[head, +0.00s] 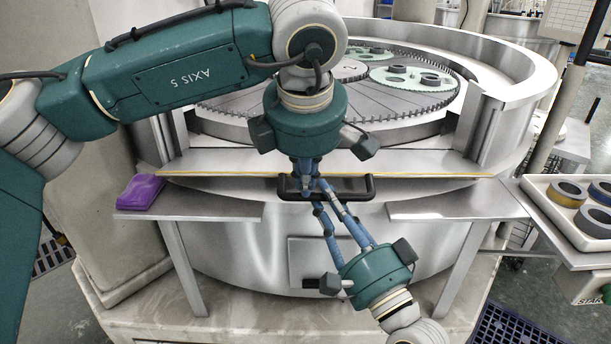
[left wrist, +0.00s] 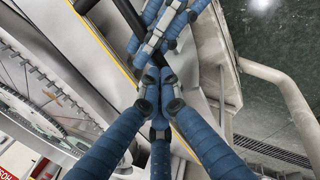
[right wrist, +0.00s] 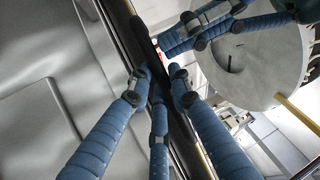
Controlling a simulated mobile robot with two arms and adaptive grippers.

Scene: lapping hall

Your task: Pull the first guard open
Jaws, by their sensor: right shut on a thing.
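The guard (head: 428,163) is a long metal panel with a yellow edge, lying across the front opening of the round lapping machine. A black bar handle (head: 365,190) is at the middle of its front. My right gripper (head: 324,190) comes from below and is shut on the handle; its bar passes between the fingers in the right wrist view (right wrist: 158,82). My left gripper (head: 306,182) reaches down from above to the same handle, just beside the right fingers. Its fingers are close around the bar (left wrist: 130,18) in the left wrist view, but their grip is partly hidden.
A toothed lapping plate (head: 300,105) with green carriers lies behind the guard. A purple cloth (head: 141,192) lies on the left ledge. A white tray (head: 540,190) with several rings stands at the right. Metal legs and ledges flank the middle.

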